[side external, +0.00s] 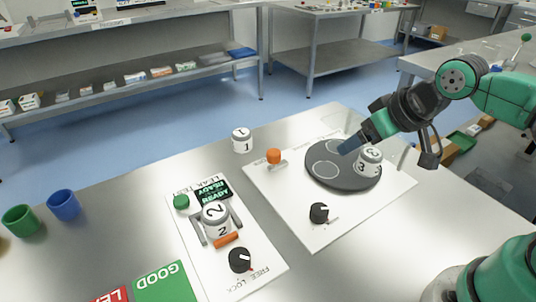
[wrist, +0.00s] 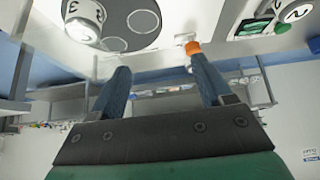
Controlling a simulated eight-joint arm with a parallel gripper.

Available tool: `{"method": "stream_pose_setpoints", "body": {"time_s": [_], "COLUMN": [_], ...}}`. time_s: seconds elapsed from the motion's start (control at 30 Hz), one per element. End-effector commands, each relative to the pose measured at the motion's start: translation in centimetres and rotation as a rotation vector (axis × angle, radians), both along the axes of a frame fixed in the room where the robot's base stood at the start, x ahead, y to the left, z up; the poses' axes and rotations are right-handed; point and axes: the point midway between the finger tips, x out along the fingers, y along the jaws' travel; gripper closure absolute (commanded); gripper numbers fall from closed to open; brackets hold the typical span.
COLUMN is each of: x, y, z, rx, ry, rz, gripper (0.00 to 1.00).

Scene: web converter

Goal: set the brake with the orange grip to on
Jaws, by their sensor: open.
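An orange grip (side external: 273,156) stands upright on a small mount on the white panel (side external: 290,215), left of the dark round turntable (side external: 325,182). In the wrist view the orange grip (wrist: 192,47) appears beside the tip of the right finger; contact cannot be told. My gripper (side external: 350,145) is open and empty, its blue fingers above the turntable, to the right of the grip. Both fingers of my gripper (wrist: 157,60) show apart in the wrist view. The brake's markings are too small to read.
A white can marked 3 (side external: 369,161) stands on the turntable near my gripper. A black knob (side external: 319,212) is at the panel's front. The left panel (side external: 262,268) carries a can marked 2 (side external: 215,215), an orange bar (side external: 226,240) and a black knob (side external: 240,260). Can 1 (side external: 242,140) stands behind.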

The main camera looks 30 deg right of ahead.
Motion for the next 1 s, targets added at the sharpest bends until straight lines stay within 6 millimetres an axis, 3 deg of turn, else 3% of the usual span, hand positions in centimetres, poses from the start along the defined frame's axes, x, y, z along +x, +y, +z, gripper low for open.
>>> {"method": "stream_pose_setpoints", "body": {"time_s": [0.2, 0.37, 0.7, 1.0], "x": [3.7, 7.4, 14.2, 15.9], "y": [1.0, 2.2, 5.0, 6.2], "z": [1.9, 2.1, -1.8, -4.7], "rx": [-0.014, -0.030, -0.065, -0.079], "ry": [0.130, 0.255, 0.503, 0.597], "rz": [0.053, 0.104, 0.207, 0.245], "gripper": [0.28, 0.28, 0.28, 0.28]}}
